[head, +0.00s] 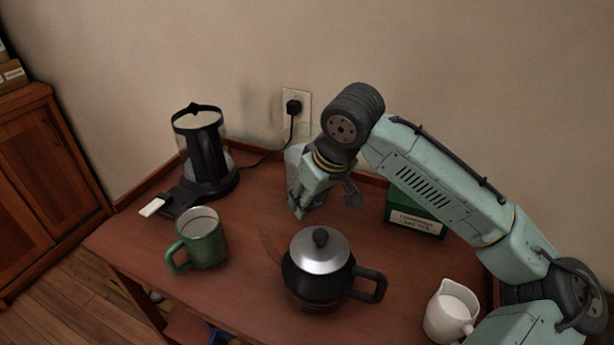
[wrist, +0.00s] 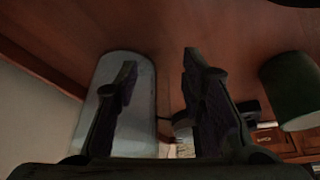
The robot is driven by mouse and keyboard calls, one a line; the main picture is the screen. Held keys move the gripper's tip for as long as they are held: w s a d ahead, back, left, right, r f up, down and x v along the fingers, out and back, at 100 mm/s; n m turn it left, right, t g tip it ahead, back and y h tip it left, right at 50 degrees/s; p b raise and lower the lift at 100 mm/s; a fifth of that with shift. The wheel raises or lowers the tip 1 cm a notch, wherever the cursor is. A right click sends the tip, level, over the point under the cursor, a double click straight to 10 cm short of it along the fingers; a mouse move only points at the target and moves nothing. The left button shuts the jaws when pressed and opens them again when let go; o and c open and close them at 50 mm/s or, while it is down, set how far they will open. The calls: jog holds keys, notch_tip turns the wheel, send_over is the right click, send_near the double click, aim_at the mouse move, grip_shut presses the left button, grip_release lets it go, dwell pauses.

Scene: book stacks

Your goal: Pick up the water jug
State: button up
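A pale, translucent container that looks like the water jug (head: 293,157) stands at the back of the desk by the wall outlet, mostly hidden behind my gripper. In the wrist view the pale rounded body (wrist: 144,105) fills the left middle, behind my left finger. My gripper (head: 325,200) points down over the back of the desk, close to the jug. Its two fingers are spread apart with a clear gap in the wrist view (wrist: 160,66), and nothing is held. I cannot tell whether a finger touches the jug.
A black kettle (head: 302,284) with a silver lid stands in front of my gripper. A green mug (head: 205,242) and coffee maker (head: 206,165) stand left. A green box (head: 413,222) sits behind right, a white pitcher (head: 447,315) at front right. Desk between mug and kettle is clear.

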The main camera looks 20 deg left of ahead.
grip_shut()
dwell(0.3)
jog(key=shift+r, duration=0.15)
dwell(0.6)
